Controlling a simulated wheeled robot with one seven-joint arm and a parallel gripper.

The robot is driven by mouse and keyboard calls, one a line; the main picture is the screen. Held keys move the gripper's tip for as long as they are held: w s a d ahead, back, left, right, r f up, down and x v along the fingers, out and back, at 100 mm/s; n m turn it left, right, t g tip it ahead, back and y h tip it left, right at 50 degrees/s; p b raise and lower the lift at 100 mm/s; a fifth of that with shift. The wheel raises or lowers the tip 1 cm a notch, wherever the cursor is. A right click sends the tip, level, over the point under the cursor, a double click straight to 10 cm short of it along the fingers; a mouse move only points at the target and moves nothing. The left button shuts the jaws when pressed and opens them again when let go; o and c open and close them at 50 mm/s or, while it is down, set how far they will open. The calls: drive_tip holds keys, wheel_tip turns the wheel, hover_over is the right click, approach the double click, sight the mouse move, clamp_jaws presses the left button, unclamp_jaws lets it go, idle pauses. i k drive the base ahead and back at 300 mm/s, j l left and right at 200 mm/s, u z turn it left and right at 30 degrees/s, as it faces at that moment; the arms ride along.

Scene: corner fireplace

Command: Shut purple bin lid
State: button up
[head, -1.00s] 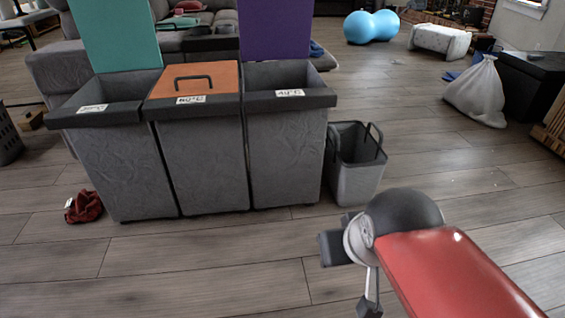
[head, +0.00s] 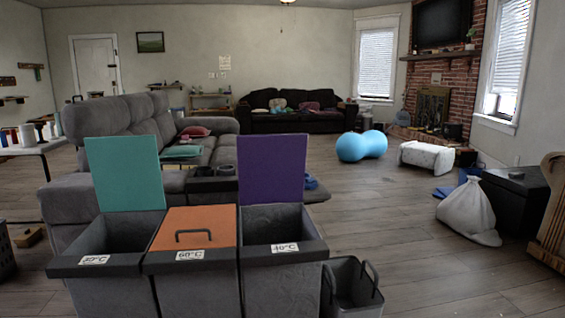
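The purple lid (head: 272,168) stands upright, open, at the back of the right-hand bin (head: 284,256) in a row of three grey laundry bins. That bin has a white label reading 40°C, and its open top shows a dark inside. The middle bin's orange lid (head: 196,227) is shut and has a dark handle. The left bin's teal lid (head: 124,172) stands upright, open. My gripper is not in the present head view.
A small grey basket (head: 352,288) with handles stands right of the bins. A grey sofa (head: 128,125) is behind them. A white sack (head: 466,212) lies farther right by a black chest (head: 518,195). Open wood floor (head: 385,215) lies between.

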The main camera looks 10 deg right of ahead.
sight(271, 168)
drive_tip(key=i+l+z, duration=0.25)
drive_tip(key=z, duration=0.15)
drive_tip(key=i+l+z, duration=0.3)
drive_tip(key=z, duration=0.15)
drive_tip(key=i+l+z, duration=0.25)
drive_tip(key=z, duration=0.15)
drive_tip(key=i+z, duration=0.4)
drive_tip(key=i+l+z, duration=0.1)
drive_tip(key=i+z, duration=0.15)
drive_tip(key=i, duration=0.15)
drive_tip(key=i+z, duration=0.25)
drive_tip(key=i, duration=0.2)
drive_tip(key=i+u, duration=0.45)
drive_tip(key=i+l+u, duration=0.2)
drive_tip(key=i+u, duration=0.25)
drive_tip(key=i+j+u, duration=0.15)
drive_tip(key=u, duration=0.35)
drive_tip(key=i+u, duration=0.35)
drive_tip(key=u, duration=0.15)
drive_tip(key=i+l+u, duration=0.1)
drive_tip(key=i+u, duration=0.15)
drive_tip(key=u, duration=0.25)
drive_tip(key=i+l+u, duration=0.15)
drive_tip(key=u, duration=0.3)
drive_tip(key=i+l+u, duration=0.3)
drive_tip(key=u, duration=0.2)
